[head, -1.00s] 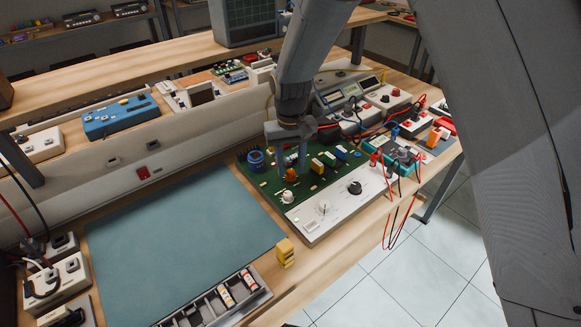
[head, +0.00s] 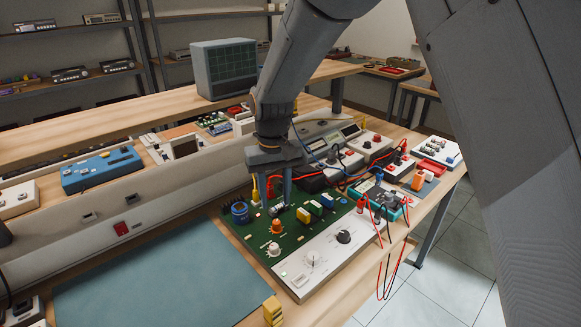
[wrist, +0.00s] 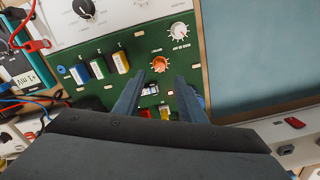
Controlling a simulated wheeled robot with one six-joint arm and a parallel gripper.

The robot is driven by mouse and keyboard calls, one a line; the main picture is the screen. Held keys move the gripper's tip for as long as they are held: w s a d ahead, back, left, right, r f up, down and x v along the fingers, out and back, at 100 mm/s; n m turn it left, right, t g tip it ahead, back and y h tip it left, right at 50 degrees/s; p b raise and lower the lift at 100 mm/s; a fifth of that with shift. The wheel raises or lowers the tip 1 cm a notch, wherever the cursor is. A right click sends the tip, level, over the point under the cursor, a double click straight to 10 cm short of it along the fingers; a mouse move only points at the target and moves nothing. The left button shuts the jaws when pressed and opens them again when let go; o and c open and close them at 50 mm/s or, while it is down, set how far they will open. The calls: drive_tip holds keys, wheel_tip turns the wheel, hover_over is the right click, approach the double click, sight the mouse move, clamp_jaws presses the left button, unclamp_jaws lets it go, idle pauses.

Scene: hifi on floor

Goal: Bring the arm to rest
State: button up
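My gripper (head: 274,196) points down over the green circuit board (head: 263,245) of the hifi on the bench. Its two fingers are apart with nothing between them, as the wrist view (wrist: 158,96) also shows. The fingertips appear above the board, behind the orange knob (head: 277,227). In the wrist view, the orange knob (wrist: 159,64) and a white knob (wrist: 180,31) lie beyond the fingertips. The hifi's white front panel (head: 318,262) carries a black knob (head: 343,237). Part of the board is hidden by my gripper.
A blue-grey mat (head: 150,280) lies bare to the left of the board. A yellow block (head: 272,310) stands at the bench's front edge. Red and black leads (head: 385,265) hang over the edge at the right. Instruments, including a blue box (head: 101,170), line the back.

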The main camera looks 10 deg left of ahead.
drive_tip(key=s+d+r+m, duration=0.1)
drive_tip(key=s+d, duration=0.1)
drive_tip(key=d, duration=0.8)
drive_tip(key=s+d+r+m, duration=0.1)
drive_tip(key=s+d+m, duration=0.1)
drive_tip(key=d, duration=0.7)
drive_tip(key=s+d+m+t, duration=0.1)
drive_tip(key=s+d+m, duration=0.1)
drive_tip(key=s+d, duration=1)
drive_tip(key=shift+d, duration=0.65)
idle(4.2)
